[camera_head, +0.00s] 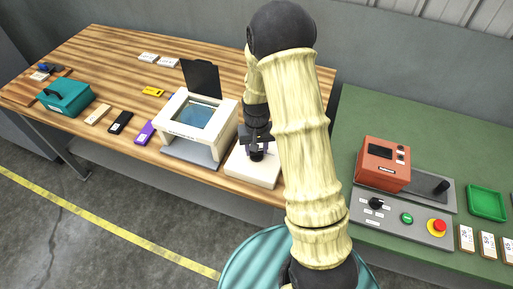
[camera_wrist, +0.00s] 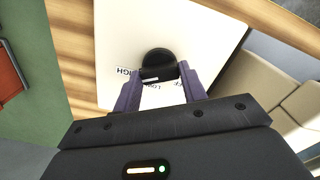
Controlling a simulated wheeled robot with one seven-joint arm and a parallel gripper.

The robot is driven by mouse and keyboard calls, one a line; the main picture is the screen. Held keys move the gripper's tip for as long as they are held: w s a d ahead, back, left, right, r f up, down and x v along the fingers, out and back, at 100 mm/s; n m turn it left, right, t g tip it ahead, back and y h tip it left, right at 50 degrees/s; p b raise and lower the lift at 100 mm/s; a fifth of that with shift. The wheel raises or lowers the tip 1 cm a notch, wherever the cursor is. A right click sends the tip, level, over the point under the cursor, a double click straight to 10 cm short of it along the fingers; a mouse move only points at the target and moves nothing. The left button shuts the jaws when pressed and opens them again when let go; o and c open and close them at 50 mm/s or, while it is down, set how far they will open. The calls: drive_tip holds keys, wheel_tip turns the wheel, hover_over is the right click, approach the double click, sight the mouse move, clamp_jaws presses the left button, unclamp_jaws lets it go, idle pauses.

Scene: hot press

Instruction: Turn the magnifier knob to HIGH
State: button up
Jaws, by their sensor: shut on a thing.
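The black magnifier knob (camera_wrist: 158,60) sits on a white control box (camera_wrist: 125,35). My gripper (camera_wrist: 159,76) is shut on the knob, one purple-grey finger on each side. Printed labels lie around the knob. The HIGH label (camera_wrist: 124,71) is at its left and partly hidden by a finger. The LOW label (camera_wrist: 152,86) is just below, and another label at the right is mostly covered. The knob's pale mark shows on its lower edge; its exact setting cannot be told. In the head view my gripper (camera_head: 257,147) is over the white box (camera_head: 247,172), beside the white magnifier (camera_head: 200,125).
The wooden table (camera_head: 110,55) holds a teal box (camera_head: 68,97), a purple item (camera_head: 146,132) and small cases. On the green table at right stand an orange press (camera_head: 384,163), a grey control panel (camera_head: 400,222) and a green tray (camera_head: 487,202).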

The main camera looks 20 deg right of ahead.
drive_tip(key=o, duration=1)
drive_tip(key=shift+w, duration=0.1)
drive_tip(key=shift+r, duration=0.1)
wheel_tip(320, 180, up, 17)
drive_tip(key=shift+r+b, duration=0.15)
drive_tip(key=shift+b, duration=0.65)
drive_tip(key=s+f+t, duration=0.1)
drive_tip(key=s, duration=0.4)
drive_tip(key=s+f+n, duration=0.1)
drive_tip(key=s, duration=0.4)
drive_tip(key=s+f+t, duration=0.1)
drive_tip(key=s, duration=0.4)
drive_tip(key=shift+a+f+t, duration=0.1)
drive_tip(key=shift+f+t, duration=0.2)
drive_tip(key=shift+f, duration=0.05)
